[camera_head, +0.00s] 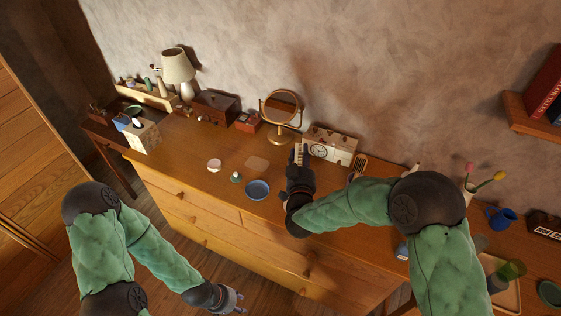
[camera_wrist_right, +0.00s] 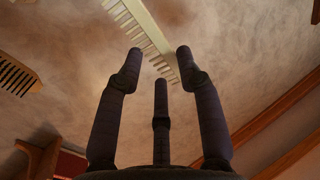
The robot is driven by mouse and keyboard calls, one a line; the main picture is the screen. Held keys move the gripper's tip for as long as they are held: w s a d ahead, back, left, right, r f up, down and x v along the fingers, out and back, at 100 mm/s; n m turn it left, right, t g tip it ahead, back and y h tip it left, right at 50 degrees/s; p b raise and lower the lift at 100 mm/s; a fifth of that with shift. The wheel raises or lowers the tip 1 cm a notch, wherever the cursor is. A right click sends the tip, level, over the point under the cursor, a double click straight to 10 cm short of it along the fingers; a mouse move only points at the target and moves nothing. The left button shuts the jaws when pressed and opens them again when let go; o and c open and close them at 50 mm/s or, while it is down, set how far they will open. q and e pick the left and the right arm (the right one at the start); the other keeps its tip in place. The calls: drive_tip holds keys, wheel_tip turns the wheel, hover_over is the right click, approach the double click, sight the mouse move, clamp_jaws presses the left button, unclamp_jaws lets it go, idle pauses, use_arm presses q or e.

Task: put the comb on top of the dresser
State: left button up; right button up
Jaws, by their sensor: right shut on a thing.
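The cream comb (camera_wrist_right: 145,30) shows its teeth in the right wrist view, at the fingertips of my right gripper (camera_wrist_right: 160,70). In the head view the comb (camera_head: 299,153) is a small pale strip at the tip of my right gripper (camera_head: 297,165), which is shut on it. Whether the comb touches the top cannot be told. My left gripper (camera_head: 232,298) is empty, low in front of the dresser, with its fingers apart.
A blue bowl (camera_head: 257,190), a pink round box (camera_head: 214,165) and a small green-based item (camera_head: 236,177) stand left of my right gripper. The dresser's left middle is clear.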

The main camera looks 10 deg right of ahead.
drive_tip(key=w+d+f+b, duration=0.4)
drive_tip(key=w+d+f, duration=0.2)
drive_tip(key=w+f, duration=0.5)
drive_tip(key=shift+w+d+f+b, duration=0.2)
drive_tip(key=shift+f+b, duration=0.2)
drive_tip(key=shift+f, duration=0.4)
drive_tip(key=shift+a+f, duration=0.1)
drive_tip(key=shift+f, duration=0.05)
drive_tip(key=o, duration=0.8)
